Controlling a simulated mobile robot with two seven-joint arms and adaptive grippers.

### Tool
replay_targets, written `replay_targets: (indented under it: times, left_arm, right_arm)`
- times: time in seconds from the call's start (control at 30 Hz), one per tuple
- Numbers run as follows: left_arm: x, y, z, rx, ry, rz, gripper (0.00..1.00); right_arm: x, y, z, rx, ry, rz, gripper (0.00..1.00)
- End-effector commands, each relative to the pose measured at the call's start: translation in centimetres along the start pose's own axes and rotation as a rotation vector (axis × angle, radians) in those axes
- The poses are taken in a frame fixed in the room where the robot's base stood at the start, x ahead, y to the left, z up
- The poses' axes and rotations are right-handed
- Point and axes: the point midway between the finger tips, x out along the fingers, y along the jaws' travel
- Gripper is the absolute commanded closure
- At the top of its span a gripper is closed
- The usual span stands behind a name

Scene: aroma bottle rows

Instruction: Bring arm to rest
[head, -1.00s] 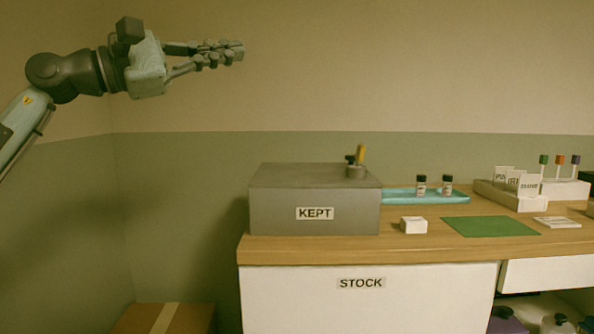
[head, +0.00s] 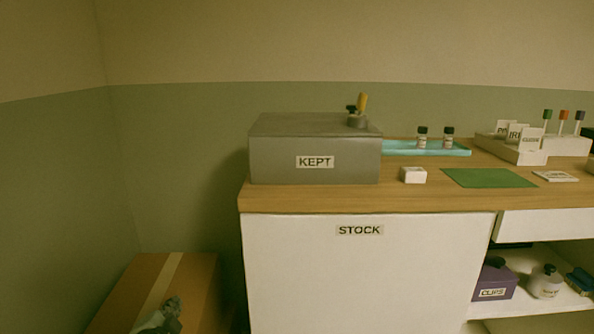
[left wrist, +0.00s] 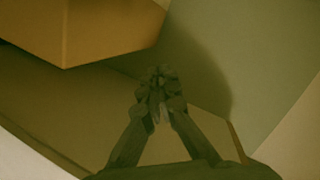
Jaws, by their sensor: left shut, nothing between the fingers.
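My left gripper (head: 172,306) shows only in part at the bottom left of the head view, low in front of the cardboard box. In the left wrist view its two fingers (left wrist: 159,84) meet at the tips, with nothing between them. The rest of the left arm is out of the head view. My right gripper is in neither view.
The cardboard box (head: 199,286) stands on the floor left of the white STOCK cabinet (head: 370,280). On the wooden top are a grey KEPT box (head: 280,165), a blue tray (head: 395,148) with two bottles, and a green mat (head: 488,178). Shelves are at right.

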Motion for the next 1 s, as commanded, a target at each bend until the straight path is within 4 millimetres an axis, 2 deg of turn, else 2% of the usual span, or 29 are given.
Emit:
replay_targets:
  times: [0.03, 0.17, 0.3, 0.4, 0.5, 0.6, 0.7, 1.0]
  left_arm:
    - [-1.1, 3.2, 2.5, -0.065, -0.063, 0.065, 1.0]
    - [-4.6, 10.7, 8.2, -0.237, -0.236, 0.217, 1.0]
    - [-10.0, 18.2, 13.5, -0.406, -0.437, 0.363, 1.0]
    - [-14.3, 22.8, 16.6, -0.507, -0.577, 0.45, 1.0]
    - [-18.3, 26.1, 18.6, -0.585, -0.693, 0.516, 1.0]
    - [-21.0, 28.2, 19.8, -0.637, -0.773, 0.556, 1.0]
    - [-22.6, 29.3, 20.4, -0.664, -0.817, 0.578, 1.0]
    - [-23.0, 29.5, 20.6, -0.671, -0.829, 0.584, 1.0]
  right_arm:
    - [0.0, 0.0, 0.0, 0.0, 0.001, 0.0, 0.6]
    - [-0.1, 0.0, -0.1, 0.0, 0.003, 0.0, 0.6]
    - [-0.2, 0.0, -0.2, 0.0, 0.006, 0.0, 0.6]
    - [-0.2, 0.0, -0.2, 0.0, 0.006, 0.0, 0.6]
    - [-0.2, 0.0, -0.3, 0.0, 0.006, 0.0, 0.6]
    - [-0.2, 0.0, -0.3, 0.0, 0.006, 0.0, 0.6]
    - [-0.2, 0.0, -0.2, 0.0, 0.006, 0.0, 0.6]
    - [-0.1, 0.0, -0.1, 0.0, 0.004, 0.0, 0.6]
